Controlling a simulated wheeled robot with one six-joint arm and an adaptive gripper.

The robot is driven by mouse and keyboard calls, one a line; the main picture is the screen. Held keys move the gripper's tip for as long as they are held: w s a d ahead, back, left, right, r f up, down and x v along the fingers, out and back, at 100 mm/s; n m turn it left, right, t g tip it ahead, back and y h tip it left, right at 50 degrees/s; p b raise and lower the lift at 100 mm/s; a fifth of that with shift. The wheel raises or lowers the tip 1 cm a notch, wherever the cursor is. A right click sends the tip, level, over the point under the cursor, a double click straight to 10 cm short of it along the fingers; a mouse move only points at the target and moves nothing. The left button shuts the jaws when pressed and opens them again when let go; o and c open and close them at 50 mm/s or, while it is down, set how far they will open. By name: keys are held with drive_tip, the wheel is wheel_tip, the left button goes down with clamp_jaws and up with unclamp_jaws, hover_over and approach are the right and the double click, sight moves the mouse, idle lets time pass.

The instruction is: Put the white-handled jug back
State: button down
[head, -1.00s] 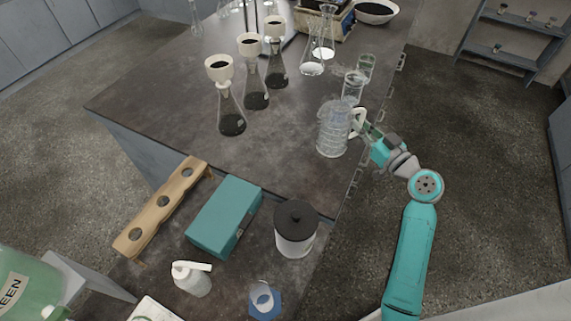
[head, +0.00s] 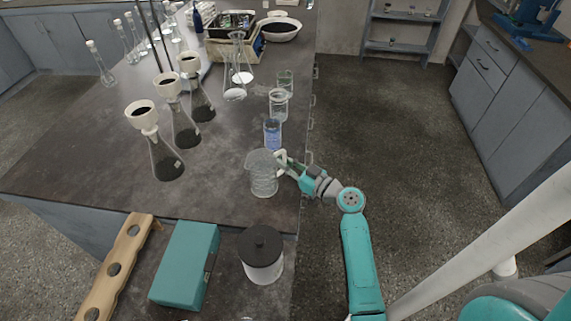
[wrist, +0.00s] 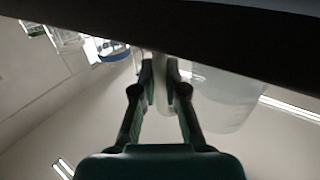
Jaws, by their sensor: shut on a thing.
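The clear glass jug (head: 263,177) with a white handle (head: 281,160) is in the head view, over the right part of the dark bench top. It looks upright; I cannot tell whether its base touches the bench. My gripper (head: 285,165) is at its right side, shut on the handle. In the wrist view my gripper's fingers (wrist: 160,88) close on the pale handle, and the see-through jug body (wrist: 222,100) shows to the right of them. The jug looks empty.
A beaker with blue liquid (head: 272,133) stands just behind the jug, with clear beakers (head: 279,104) farther back. Flasks with funnels (head: 164,155) stand to the left. A black-lidded jar (head: 262,255) and a teal box (head: 185,265) are in front. Bare bench (head: 215,185) lies left of the jug.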

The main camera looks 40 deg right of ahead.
drive_tip(key=shift+f, duration=0.15)
drive_tip(key=shift+f, duration=0.1)
drive_tip(key=c, duration=1.2)
unclamp_jaws()
drive_tip(key=shift+f, duration=0.1)
drive_tip(key=s, duration=0.4)
drive_tip(key=s+d, duration=0.1)
drive_tip(key=s, duration=0.7)
drive_tip(key=shift+d, duration=0.2)
